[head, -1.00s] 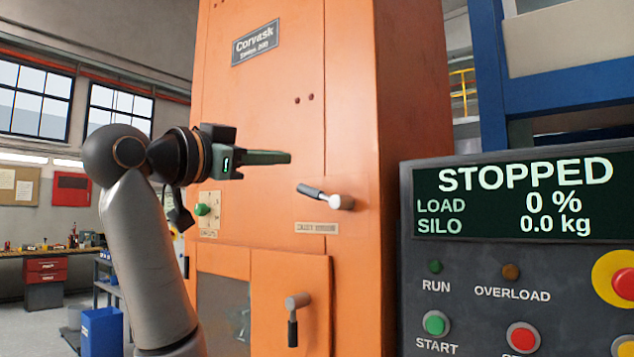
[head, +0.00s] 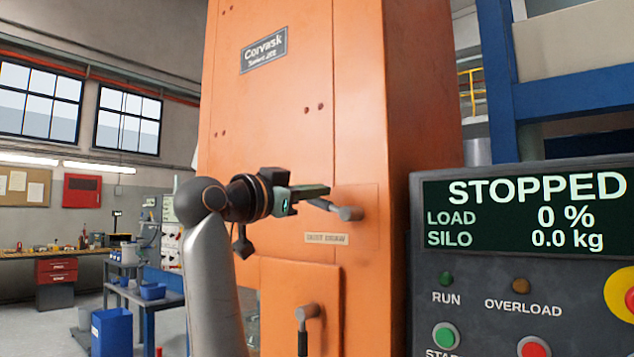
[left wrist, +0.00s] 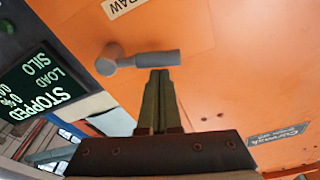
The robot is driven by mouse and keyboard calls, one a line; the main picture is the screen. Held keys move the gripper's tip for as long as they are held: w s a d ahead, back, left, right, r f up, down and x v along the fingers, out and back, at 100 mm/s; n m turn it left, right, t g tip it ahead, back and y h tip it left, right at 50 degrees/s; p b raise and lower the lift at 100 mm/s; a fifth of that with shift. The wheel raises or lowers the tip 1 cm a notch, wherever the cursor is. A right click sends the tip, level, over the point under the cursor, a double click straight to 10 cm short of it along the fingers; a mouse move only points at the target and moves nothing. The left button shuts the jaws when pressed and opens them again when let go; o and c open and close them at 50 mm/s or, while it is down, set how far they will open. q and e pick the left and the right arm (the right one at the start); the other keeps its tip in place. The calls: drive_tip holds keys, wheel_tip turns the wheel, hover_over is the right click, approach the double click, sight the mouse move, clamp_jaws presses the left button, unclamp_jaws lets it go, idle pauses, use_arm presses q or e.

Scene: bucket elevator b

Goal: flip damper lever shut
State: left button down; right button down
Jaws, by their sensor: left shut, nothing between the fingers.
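A lever (head: 348,213) with a grey round hub and a dark grip is mounted on the orange machine front, above a small label plate that I cannot read fully. Its grip points left and slightly up from the hub. In the left wrist view the lever (left wrist: 147,60) lies just beyond the fingertips. My left gripper (head: 327,190) is shut and empty, its fingertips beside the grip and partly covering it. In the left wrist view the closed fingers (left wrist: 158,74) end at the grip's edge; I cannot tell whether they touch. My right gripper is not in view.
A second handle (head: 307,312) hangs downward on a lower door of the orange machine (head: 285,110). A control panel (head: 520,295) reading STOPPED stands at the right, with buttons below its screen. A workbench and blue bins are at the far left.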

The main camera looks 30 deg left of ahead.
use_arm(q)
drive_tip(key=shift+f, duration=0.1)
drive_tip(key=f+n, duration=0.1)
drive_tip(key=a+n+b, duration=0.1)
drive_tip(key=n, duration=0.1)
drive_tip(key=shift+f+y, duration=0.3)
drive_tip(key=shift+f, duration=0.05)
drive_tip(key=shift+a+f, duration=0.1)
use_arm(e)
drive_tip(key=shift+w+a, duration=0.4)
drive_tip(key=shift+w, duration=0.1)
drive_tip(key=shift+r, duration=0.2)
